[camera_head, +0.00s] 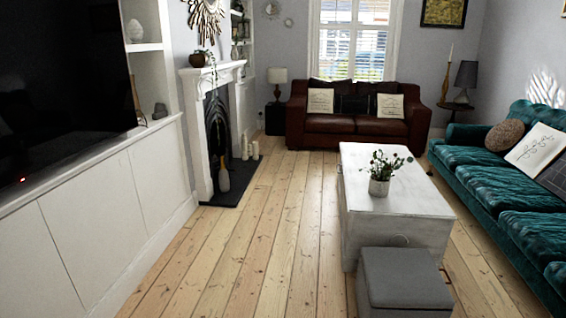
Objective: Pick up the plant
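Neither of my grippers shows in the head view. Nothing touches the plant, and it is fully visible. A second, darker potted plant (201,57) sits on the fireplace mantel at the left.
A grey ottoman (404,280) stands at the table's near end. A teal sofa (490,180) lines the right side, and a brown leather sofa (332,124) stands at the back. White cabinets (100,215) line the left. Bare floorboards (265,235) lie clear between cabinets and table.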

